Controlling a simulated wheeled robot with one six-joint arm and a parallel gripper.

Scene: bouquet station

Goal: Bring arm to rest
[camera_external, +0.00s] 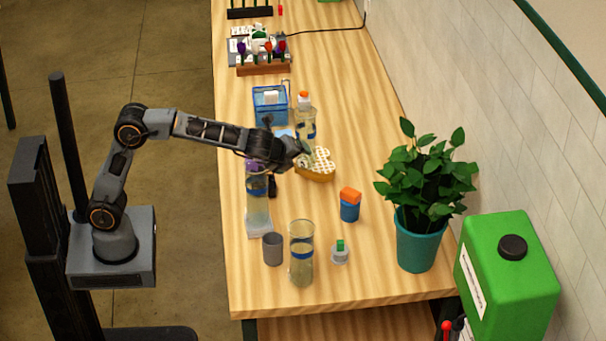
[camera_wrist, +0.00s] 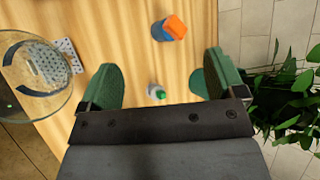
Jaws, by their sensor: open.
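My gripper (camera_external: 303,152) is at the end of my outstretched arm, above the middle of the wooden table. In the wrist view its two green fingers (camera_wrist: 160,82) are wide apart with nothing held between them. A small bottle with a green cap (camera_wrist: 157,92) shows beyond the gap, down on the table; it is also in the external view (camera_external: 340,254). A glass vase with a dark band (camera_wrist: 62,95) is at the left of the wrist view. In the external view my arm partly hides a tall vase with a purple top (camera_external: 257,212).
A blue and orange container (camera_external: 349,205), a grey cup (camera_external: 273,249) and a banded glass vase (camera_external: 302,268) stand on the near table. A heart-shaped box (camera_external: 318,170) is by my gripper. A potted plant (camera_external: 416,240) stands right. A blue basket (camera_external: 270,112) is farther back.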

